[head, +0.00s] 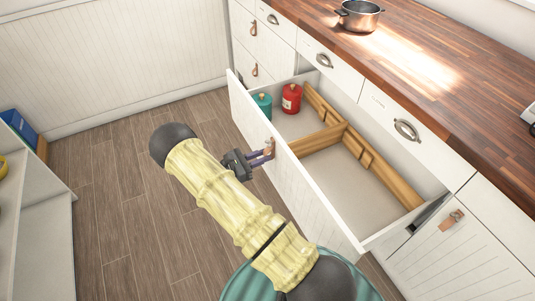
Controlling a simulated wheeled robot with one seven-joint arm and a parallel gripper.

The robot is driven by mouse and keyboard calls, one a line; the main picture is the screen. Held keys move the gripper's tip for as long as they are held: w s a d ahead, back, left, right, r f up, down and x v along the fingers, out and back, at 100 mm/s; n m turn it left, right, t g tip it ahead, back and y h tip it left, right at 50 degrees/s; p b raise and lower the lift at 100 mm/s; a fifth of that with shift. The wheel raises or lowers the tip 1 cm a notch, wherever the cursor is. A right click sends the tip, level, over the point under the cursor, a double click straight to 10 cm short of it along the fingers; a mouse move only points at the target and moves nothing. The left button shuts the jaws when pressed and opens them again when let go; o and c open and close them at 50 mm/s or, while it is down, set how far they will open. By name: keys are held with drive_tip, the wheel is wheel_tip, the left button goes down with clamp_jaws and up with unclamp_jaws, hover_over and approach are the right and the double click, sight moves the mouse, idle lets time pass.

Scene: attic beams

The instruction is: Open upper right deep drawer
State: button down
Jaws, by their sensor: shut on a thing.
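A white deep drawer (238,92) stands pulled far out from the cabinet, below the row of shallow drawers. Its leather-like pull handle (269,147) is on the front panel. My gripper (264,152) is shut on that handle at the outer face of the panel. Inside the drawer, wooden dividers (350,140) split the space. A red canister (291,99) and a teal canister (262,104) stand in the far left compartment. The compartments to the right look empty. My arm hides part of the floor in front of the drawer.
A wooden countertop (470,110) runs above, with a copper pot (359,15) on it. A white shelf unit (35,220) stands at left. Wood floor (105,160) between is clear.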

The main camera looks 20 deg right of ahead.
drive_tip(key=shift+w, duration=0.1)
drive_tip(key=c, duration=1.3)
unclamp_jaws()
drive_tip(key=a, duration=1.7)
drive_tip(key=shift+s+a, duration=0.15)
drive_tip(key=shift+s, duration=0.2)
